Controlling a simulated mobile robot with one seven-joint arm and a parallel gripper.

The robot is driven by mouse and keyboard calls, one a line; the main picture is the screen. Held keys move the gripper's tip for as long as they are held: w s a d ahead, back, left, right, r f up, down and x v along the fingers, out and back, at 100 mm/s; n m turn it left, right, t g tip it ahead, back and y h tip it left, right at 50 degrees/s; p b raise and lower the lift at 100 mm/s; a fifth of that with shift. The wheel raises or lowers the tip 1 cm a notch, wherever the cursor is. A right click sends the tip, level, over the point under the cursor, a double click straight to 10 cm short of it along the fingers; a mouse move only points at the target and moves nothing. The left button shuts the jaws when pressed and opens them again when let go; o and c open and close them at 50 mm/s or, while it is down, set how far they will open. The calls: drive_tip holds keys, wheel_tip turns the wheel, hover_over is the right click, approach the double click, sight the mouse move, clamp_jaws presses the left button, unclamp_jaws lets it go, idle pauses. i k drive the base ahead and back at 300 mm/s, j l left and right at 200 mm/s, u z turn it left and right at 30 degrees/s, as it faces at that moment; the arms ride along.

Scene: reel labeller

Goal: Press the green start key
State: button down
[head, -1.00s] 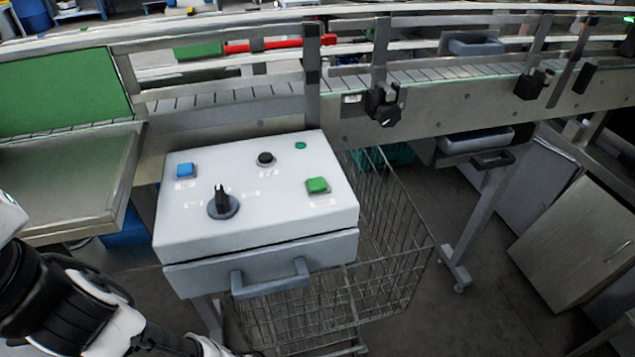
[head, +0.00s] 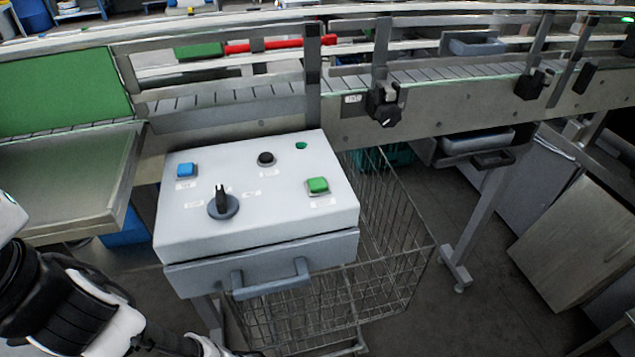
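The green start key (head: 317,186) is a square green button on the right side of the sloped top of a pale grey control box (head: 270,217). A small label lies below it. A small round green piece (head: 301,146) sits behind it near the box's back edge. The same top carries a blue square button (head: 187,170), a black round button (head: 265,158) and a black rotary knob (head: 222,205). My arm shows at the lower left, in front of and left of the box. My gripper is out of view, so nothing of it touches the key.
A drawer-like front with a grey handle (head: 271,279) projects from the box. A wire basket (head: 385,250) stands below and right. A conveyor with metal rails (head: 240,122) runs behind the box. A steel tray (head: 70,180) is at left. Space above the box top is clear.

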sight(316, 185)
drive_tip(key=l+u, duration=0.2)
drive_tip(key=l, duration=0.2)
drive_tip(key=k+l+u, duration=0.1)
drive_tip(key=l+u, duration=0.15)
drive_tip(key=l, duration=0.15)
drive_tip(key=l+u, duration=0.2)
drive_tip(key=l, duration=0.2)
drive_tip(key=k+l+u, duration=0.45)
drive_tip(key=l, duration=0.25)
drive_tip(key=i+l, duration=0.05)
drive_tip(key=i, duration=0.05)
